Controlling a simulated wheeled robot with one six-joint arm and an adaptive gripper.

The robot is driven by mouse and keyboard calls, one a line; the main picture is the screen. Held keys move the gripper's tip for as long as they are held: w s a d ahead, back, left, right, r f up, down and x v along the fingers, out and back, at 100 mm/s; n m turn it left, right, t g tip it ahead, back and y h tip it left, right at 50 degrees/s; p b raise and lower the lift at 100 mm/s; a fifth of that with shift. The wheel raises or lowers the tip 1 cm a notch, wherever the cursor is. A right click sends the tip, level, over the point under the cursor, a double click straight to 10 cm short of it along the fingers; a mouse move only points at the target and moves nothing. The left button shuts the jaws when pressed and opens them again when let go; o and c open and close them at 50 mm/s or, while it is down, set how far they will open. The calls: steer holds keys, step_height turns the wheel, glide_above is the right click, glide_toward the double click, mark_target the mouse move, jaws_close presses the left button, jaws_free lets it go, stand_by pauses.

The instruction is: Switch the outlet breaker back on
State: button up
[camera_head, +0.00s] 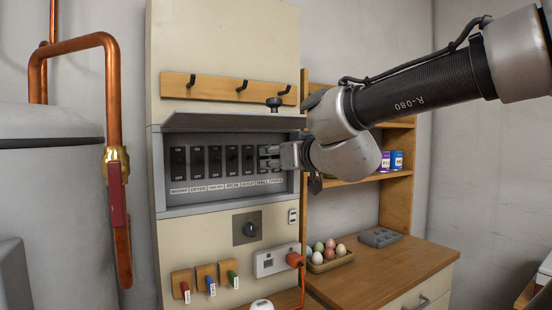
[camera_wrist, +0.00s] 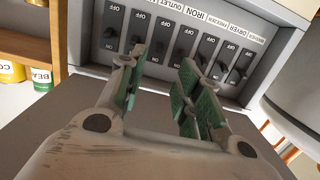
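The breaker panel (camera_head: 222,205) is a grey box in the wall under a raised lid, with a row of several black switches. The outlet switch (camera_head: 248,160) is right of the middle of the row; I cannot clearly tell its position. In the wrist view the panel is upside down, and the outlet switch (camera_wrist: 160,42) shows beyond the gap between the fingers. My gripper (camera_head: 270,157) is at the right part of the row in the head view. In the wrist view my gripper (camera_wrist: 157,72) is open, its green-padded fingers apart with nothing between them. Contact with a switch is not clear.
The lid (camera_head: 225,122) juts out just above the switches. Neighbouring switches stand close on both sides. A copper pipe (camera_head: 113,90) is at left, a wooden counter (camera_head: 390,265) with eggs at right.

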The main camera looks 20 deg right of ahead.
stand_by(0.4)
steer(key=s+a+f+g+y, duration=0.1)
steer(key=s+f+g, duration=0.35)
steer(key=f, duration=0.25)
steer(key=s+f+g+y, duration=0.1)
steer(key=s+f+g, duration=0.35)
steer(key=f, duration=0.25)
steer(key=s+d+f+m+g+h, duration=0.2)
steer(key=s+d+f+h, duration=0.3)
steer(key=s+d, duration=0.8)
steer(key=shift+d+f+g, duration=0.35)
steer(key=shift+f+g, duration=0.15)
steer(key=shift+f, duration=0.05)
